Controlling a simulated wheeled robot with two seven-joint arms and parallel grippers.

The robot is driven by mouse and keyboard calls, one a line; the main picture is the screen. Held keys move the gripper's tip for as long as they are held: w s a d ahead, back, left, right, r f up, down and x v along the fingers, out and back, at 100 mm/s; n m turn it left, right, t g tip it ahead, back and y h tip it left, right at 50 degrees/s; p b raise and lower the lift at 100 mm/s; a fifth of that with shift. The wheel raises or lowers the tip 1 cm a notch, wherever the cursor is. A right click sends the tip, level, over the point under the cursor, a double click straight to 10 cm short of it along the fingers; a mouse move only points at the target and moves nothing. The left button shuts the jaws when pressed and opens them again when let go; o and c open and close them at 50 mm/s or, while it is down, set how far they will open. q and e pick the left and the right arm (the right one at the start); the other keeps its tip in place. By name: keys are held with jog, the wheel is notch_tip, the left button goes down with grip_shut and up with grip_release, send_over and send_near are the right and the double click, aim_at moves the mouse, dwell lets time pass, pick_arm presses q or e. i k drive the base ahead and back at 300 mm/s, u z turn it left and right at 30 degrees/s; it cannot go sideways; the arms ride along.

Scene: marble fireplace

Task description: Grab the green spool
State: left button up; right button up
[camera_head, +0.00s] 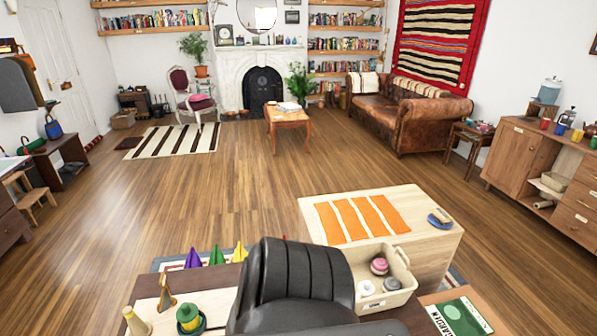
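Neither of my grippers is in view.
A large black ribbed form (300,278) fills the bottom middle. To its right, a cream basket (402,262) holds pink and white round items. Purple, green and yellow pointed pieces (217,256) stand behind the board.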

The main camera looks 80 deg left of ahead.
aim_at(187, 315)
jog(key=i, duration=0.95)
jog(key=u, duration=3.15)
